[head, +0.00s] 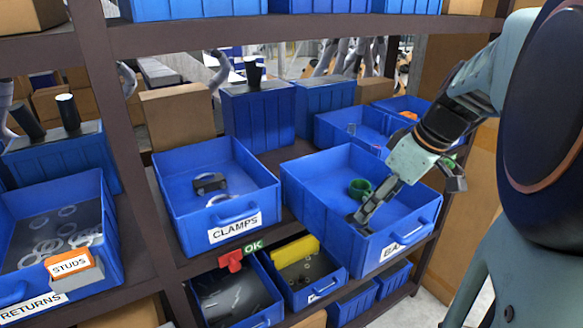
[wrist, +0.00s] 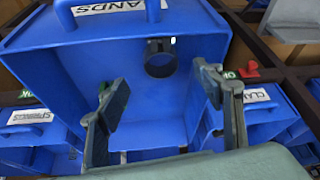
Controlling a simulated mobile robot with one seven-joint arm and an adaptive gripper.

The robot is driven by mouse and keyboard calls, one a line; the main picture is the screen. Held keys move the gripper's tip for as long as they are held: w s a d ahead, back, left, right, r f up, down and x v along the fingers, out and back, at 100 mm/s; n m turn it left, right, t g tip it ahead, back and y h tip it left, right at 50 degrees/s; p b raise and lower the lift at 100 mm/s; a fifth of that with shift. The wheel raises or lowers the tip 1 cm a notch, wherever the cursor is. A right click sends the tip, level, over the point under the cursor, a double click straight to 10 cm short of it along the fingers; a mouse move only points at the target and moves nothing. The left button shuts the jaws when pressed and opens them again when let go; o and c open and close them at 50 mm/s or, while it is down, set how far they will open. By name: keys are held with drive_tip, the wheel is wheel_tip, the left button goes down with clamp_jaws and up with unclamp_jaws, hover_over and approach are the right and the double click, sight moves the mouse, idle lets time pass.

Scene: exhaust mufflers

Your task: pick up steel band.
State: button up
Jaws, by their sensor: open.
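A dark grey ring-shaped band (wrist: 160,60) lies inside the blue bin (wrist: 55,45) in the wrist view, close to the wall at the picture's top and ahead of the gap between my fingertips. In the head view, a dark green ring (head: 360,188) lies in the right-hand blue bin (head: 310,190); I cannot tell whether it is the same ring. My gripper (head: 408,198) reaches down into this bin, its fingers spread. In the wrist view, my gripper (wrist: 176,95) is open and empty, apart from the band. My near finger may hide part of the bin floor.
The blue CLAMPS bin (head: 165,195) stands left of this bin. The bin's raised walls and front handle surround my fingers. Lower bins (head: 318,278), a shelf upright (head: 115,120) and an upper shelf beam (head: 250,32) limit the room.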

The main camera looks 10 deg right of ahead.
sight(359, 228)
drive_tip(key=p+x, duration=0.1)
drive_tip(key=x, duration=0.7)
drive_tip(key=c, duration=1.3)
